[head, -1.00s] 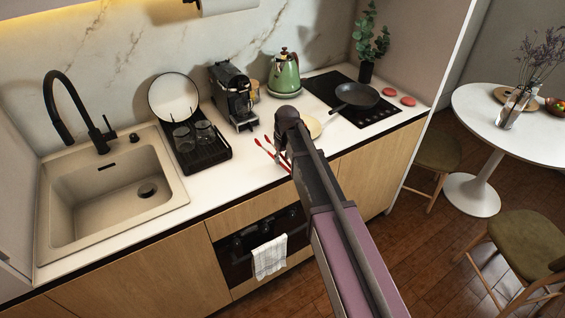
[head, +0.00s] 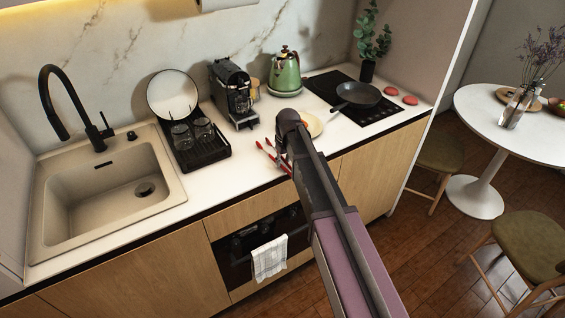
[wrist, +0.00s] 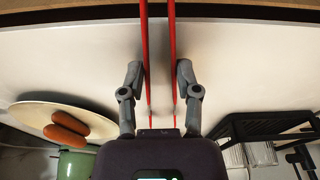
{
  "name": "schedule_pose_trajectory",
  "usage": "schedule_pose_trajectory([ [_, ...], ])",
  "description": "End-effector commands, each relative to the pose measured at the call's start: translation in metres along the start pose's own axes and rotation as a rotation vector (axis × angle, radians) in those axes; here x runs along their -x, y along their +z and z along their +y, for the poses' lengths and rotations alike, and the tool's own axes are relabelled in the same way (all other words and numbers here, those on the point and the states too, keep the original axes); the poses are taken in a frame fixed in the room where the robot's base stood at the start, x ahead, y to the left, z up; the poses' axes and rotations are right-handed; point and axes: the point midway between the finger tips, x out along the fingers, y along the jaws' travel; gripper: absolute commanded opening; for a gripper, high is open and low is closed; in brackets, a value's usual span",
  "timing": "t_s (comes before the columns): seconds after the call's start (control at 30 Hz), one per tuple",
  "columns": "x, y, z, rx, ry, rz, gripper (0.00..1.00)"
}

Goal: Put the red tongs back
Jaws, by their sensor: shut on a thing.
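The red tongs (head: 269,152) lie over the white counter in the head view, beside my arm, with their far part hidden behind it. In the wrist view their two red arms (wrist: 146,55) run lengthwise between my fingers. My gripper (wrist: 159,68) is shut on the tongs, one grey finger at each side. In the head view my gripper (head: 284,160) is mostly hidden by my arm. I cannot tell whether the tongs are clear of the counter.
A plate (wrist: 40,115) with two sausages (wrist: 66,130) is near my gripper. The black dish rack (head: 203,152), coffee machine (head: 233,95), green kettle (head: 286,72) and pan (head: 357,95) on the hob stand around. The counter's front edge is close.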

Motion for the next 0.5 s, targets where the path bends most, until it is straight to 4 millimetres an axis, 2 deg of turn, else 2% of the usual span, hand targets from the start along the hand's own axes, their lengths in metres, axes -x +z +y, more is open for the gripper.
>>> schedule_pose_trajectory([
  [0.27,-0.0001,0.0003,0.0004,-0.001,0.0,0.0,0.36],
  [0.4,0.0001,0.0004,0.0006,-0.001,0.0,0.0,0.77],
  [0.5,0.0001,0.0004,0.0007,-0.001,0.0,0.0,0.77],
])
